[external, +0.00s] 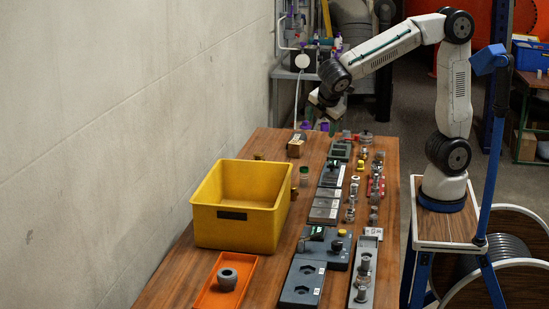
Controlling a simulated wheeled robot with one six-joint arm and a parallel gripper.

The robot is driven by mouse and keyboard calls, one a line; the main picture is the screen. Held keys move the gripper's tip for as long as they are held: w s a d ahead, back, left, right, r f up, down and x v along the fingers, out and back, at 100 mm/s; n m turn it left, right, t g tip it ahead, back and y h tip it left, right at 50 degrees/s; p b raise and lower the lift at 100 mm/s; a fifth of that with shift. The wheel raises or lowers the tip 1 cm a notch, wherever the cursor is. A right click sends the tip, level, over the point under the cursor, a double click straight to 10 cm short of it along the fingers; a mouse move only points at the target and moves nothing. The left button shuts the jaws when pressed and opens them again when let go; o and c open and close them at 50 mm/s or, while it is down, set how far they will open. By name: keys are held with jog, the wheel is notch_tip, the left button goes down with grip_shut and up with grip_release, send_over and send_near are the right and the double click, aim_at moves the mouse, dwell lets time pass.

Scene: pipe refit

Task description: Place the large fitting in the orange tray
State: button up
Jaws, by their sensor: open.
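The orange tray (246,291) lies at the near left of the wooden table, in front of the yellow bin. A large grey round fitting (228,279) with a dark hole in its top sits inside the tray, upright. My gripper (325,110) hangs above the far end of the table, well away from the tray. It is open, and I see nothing held in it, though its fingers are small and dark here.
A yellow bin (232,227) stands just behind the tray. Grey fixture plates (302,283) and several small metal fittings line the table's middle and right. Bare wood (180,262) shows left of the tray.

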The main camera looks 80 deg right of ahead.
jog(key=s+d+f+m+y, duration=0.1)
jog(key=s+d+m+y, duration=0.2)
jog(key=s, duration=0.9)
jog(key=s+d+f+m+g+y, duration=0.1)
jog(key=s+d+m+y, duration=0.1)
jog(key=s+d+m, duration=0.4)
jog(key=s+m, duration=0.3)
jog(key=s, duration=0.3)
jog(key=shift+g+y, duration=0.3)
jog(key=shift+y, duration=0.1)
